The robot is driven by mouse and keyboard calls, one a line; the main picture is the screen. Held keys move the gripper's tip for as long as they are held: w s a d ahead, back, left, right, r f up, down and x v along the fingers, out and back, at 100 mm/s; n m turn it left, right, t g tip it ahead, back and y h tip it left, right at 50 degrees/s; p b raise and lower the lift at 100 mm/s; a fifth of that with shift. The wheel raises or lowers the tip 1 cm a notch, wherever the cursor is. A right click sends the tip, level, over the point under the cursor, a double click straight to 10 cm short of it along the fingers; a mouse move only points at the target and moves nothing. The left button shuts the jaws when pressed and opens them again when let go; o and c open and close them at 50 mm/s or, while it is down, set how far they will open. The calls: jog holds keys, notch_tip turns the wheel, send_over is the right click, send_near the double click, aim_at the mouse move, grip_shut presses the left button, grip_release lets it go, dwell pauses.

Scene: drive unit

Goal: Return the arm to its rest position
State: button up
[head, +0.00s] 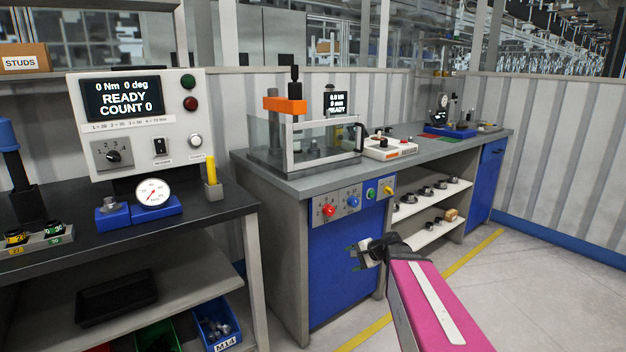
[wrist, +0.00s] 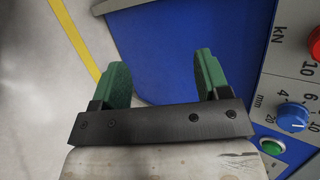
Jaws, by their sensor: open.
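My gripper (head: 358,256) is in front of the blue cabinet door under the press bench in the head view. My magenta arm link reaches up to it from the bottom right. In the wrist view, the two green-padded fingers of my gripper (wrist: 160,85) stand wide apart with nothing between them. The blue panel (wrist: 185,40) and the grey floor lie beyond the fingers. The gripper is apart from the bench's control panel (head: 348,201), which is above it in the head view.
The press (head: 285,105) stands on the grey bench. A dark bench (head: 130,222) with a torque display (head: 122,98) and dial gauge (head: 153,193) is at the left. Shelves (head: 428,212) with small parts are right of the blue door. Open floor with a yellow line lies at the right.

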jog(key=s+d+f+n+g+h, duration=0.1)
jog(key=s+f+n+g+h, duration=0.2)
jog(key=s, duration=0.5)
jog(key=s+d+f+n+g+h, duration=0.2)
jog(key=s+f+n+h, duration=0.2)
jog(key=s, duration=0.4)
jog(key=n+h, duration=0.1)
jog(key=n, duration=0.1)
jog(key=shift+d+f+n+g+h, duration=0.2)
jog(key=shift+f+n+g+h, duration=0.1)
jog(key=shift+n+g, duration=0.1)
